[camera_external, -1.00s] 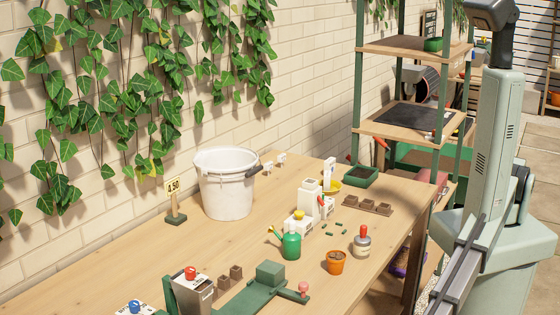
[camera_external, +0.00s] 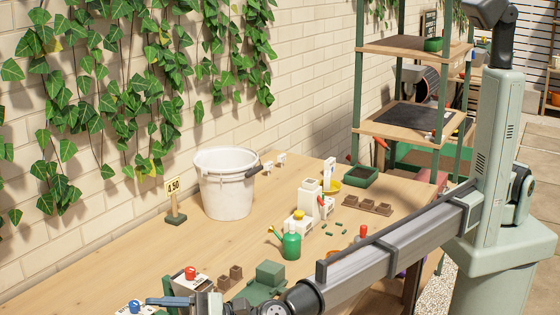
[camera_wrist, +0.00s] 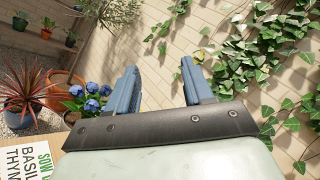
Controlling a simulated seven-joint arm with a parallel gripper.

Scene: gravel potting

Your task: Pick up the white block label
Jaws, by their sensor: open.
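Small white block-shaped labels (camera_external: 268,167) stand at the back of the table, just right of the white bucket; they are too small to read. My gripper (camera_external: 165,301) is low at the front left of the table in the external view, far from these labels and beside a white item with a blue knob (camera_external: 135,307). In the wrist view my gripper (camera_wrist: 160,85) shows two blue fingers apart with nothing between them. The wrist view faces the wall, and no white block label shows there.
A white bucket (camera_external: 225,188) and a 4.50 price sign (camera_external: 174,200) stand towards the wall. The left middle of the table is clear.

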